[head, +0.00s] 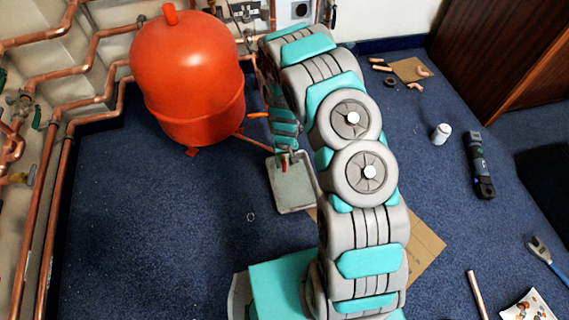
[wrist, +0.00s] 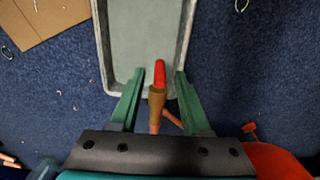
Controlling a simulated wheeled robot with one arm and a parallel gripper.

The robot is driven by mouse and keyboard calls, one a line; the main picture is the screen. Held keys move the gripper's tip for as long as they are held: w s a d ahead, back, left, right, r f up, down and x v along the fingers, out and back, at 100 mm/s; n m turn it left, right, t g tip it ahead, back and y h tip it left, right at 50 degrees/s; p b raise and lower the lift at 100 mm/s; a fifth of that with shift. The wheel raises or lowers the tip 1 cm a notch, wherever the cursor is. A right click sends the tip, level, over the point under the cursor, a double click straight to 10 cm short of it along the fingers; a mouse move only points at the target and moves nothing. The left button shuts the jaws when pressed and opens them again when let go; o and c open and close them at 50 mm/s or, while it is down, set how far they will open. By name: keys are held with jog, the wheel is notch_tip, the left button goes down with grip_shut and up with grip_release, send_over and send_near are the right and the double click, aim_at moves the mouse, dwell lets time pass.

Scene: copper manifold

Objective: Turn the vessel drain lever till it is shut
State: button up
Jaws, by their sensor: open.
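The drain lever is a short red handle (wrist: 159,73) on a brass-coloured valve (wrist: 157,97), in the middle of the wrist view. It points away from the vessel, roughly in line with the valve and the copper pipe (wrist: 155,126) behind it. In the head view the lever (head: 284,166) is a small red spot above the tray. The orange-red vessel (head: 188,80) stands at upper left; part of it shows at lower right in the wrist view (wrist: 278,162). My gripper (wrist: 160,78) is open, with one green finger on each side of the lever; contact is not visible.
A grey tray (head: 296,203) lies on the blue carpet beneath the valve. Copper pipes (head: 57,180) run along the left wall. Cardboard (head: 428,245), a white pot (head: 441,133) and tools (head: 480,165) lie to the right. The carpet left of the tray is mostly clear.

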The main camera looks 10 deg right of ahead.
jog(key=shift+f, duration=0.9)
jog(key=shift+c, duration=0.2)
grip_shut()
